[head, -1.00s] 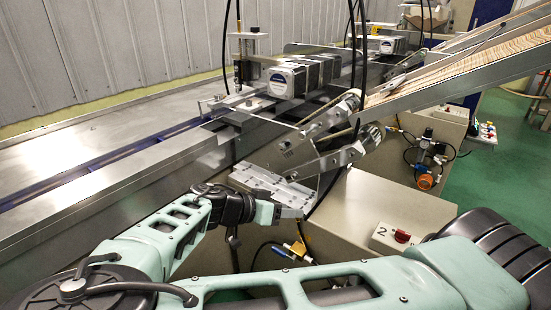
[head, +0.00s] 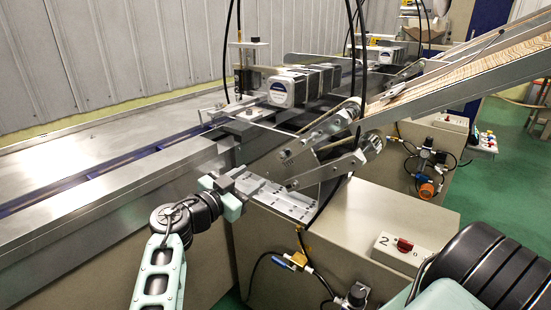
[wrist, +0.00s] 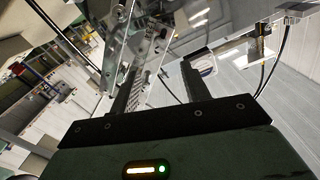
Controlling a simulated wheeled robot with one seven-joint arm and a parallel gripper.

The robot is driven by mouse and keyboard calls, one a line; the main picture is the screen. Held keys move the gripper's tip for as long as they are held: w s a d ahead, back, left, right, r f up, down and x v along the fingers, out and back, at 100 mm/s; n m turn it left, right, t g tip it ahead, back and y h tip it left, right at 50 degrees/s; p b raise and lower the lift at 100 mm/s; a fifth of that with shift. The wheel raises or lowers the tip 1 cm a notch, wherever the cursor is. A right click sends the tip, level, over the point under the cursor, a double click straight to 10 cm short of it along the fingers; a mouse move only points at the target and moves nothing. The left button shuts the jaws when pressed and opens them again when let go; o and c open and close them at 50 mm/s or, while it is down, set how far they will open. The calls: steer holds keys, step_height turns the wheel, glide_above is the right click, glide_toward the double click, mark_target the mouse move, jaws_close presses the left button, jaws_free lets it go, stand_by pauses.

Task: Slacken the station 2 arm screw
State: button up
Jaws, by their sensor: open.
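Station 2 carries the label 2 on its small switch box (head: 402,252) with a red switch. Above its bracket plate (head: 283,198), slanted metal arms (head: 335,165) with rollers reach down toward the conveyor. The arm screw is too small to make out. My gripper (head: 229,180) is left of the bracket plate, near the conveyor's side, with its jaws apart and nothing between them. In the wrist view my gripper (wrist: 160,82) is open, and a metal arm piece with holes (wrist: 142,50) shows beyond the fingers, apart from them.
The steel conveyor bed (head: 85,170) runs along the left. A motor with a white label (head: 287,90) and black cables stand over it. A sloped chute (head: 470,80) comes in from the right. Air fittings (head: 297,261) hang below the bracket plate.

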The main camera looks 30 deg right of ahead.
mark_target(280, 158)
steer(key=p+x, duration=0.2)
steer(key=x, duration=0.9)
steer(key=shift+d, duration=0.15)
steer(key=shift+c, duration=0.3)
steer(key=c, duration=0.9)
